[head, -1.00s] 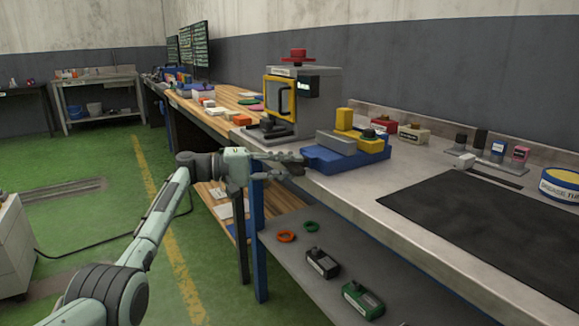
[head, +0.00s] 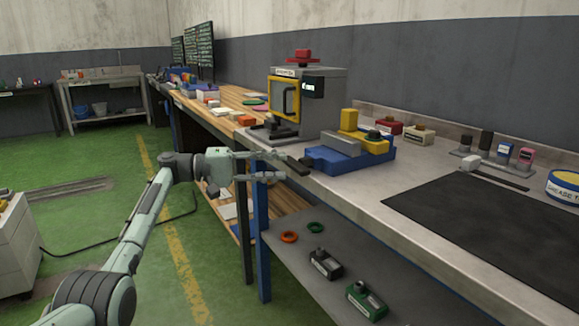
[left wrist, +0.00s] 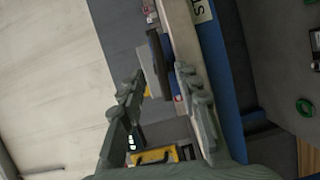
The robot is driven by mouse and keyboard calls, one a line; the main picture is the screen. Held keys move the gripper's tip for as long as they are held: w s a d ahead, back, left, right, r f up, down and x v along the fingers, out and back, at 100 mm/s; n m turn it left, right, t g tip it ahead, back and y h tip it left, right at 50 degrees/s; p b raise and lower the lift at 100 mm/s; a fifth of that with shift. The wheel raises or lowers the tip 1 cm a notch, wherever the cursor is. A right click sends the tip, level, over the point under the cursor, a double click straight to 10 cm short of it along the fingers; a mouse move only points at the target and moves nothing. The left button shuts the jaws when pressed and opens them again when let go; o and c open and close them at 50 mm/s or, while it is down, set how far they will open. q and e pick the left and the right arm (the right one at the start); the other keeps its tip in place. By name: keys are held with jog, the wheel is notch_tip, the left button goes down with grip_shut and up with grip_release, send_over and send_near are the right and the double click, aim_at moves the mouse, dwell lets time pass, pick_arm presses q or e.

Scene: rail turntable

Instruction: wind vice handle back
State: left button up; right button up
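The vice (head: 322,161) has a blue base, a grey block and yellow parts, and it sits on the bench near its front edge. Its dark handle (head: 298,166) sticks out at the left end, towards my gripper. My left gripper (head: 279,166) is open and empty, just left of the handle at the bench's front edge. I cannot tell whether a fingertip touches the handle. In the left wrist view, the two fingers stand wide apart (left wrist: 164,98) with nothing held between them. My right gripper is not in view.
A machine with a yellow-framed door (head: 284,99) stands behind left of the vice. A black mat (head: 465,215) covers the bench at right. A lower shelf (head: 330,270) holds rings and small boxes. A blue bench leg (head: 262,240) stands below my gripper.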

pick_arm(q)
jog(key=shift+v, duration=1.55)
